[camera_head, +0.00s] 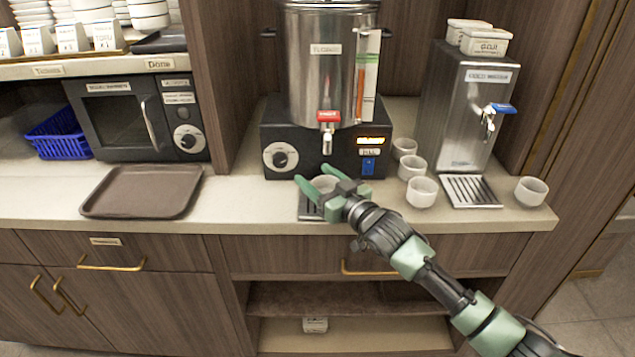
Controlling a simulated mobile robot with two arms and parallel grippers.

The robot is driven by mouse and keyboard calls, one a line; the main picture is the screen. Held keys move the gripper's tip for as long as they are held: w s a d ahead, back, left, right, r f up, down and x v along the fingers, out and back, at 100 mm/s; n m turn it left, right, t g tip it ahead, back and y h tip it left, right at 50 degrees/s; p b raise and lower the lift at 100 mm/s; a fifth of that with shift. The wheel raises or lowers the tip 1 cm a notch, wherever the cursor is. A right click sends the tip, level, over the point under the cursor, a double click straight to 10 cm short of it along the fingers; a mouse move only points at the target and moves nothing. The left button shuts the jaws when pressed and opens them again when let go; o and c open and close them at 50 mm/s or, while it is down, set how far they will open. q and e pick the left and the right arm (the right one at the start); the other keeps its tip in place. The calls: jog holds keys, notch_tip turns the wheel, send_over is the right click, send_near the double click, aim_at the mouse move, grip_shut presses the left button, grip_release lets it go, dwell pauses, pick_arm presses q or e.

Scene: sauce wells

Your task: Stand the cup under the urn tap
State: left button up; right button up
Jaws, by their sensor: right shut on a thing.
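The urn (318,70) is a steel cylinder on a black base with a dial. Its tap (327,143) has a red lever and points down over a drip tray (306,208) on the counter. My right gripper (313,184) is in front of the urn base, below the tap, with green fingers. It is shut on a white cup (325,183), partly hidden by the fingers. The cup is over or on the drip tray, roughly under the tap; I cannot tell whether it touches the tray. My left gripper is not in view.
Several white cups (422,191) stand right of the urn, close to my right arm, and one cup (530,191) stands at the far right. A steel water dispenser (466,110) has its own drip tray (471,191). A brown tray (142,191) lies left. The counter between it and the urn is clear.

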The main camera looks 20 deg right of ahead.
jog(key=shift+f, duration=0.1)
jog(key=o, duration=1.6)
jog(key=shift+c, duration=0.2)
jog(key=v, duration=1.2)
jog(key=shift+b, duration=0.4)
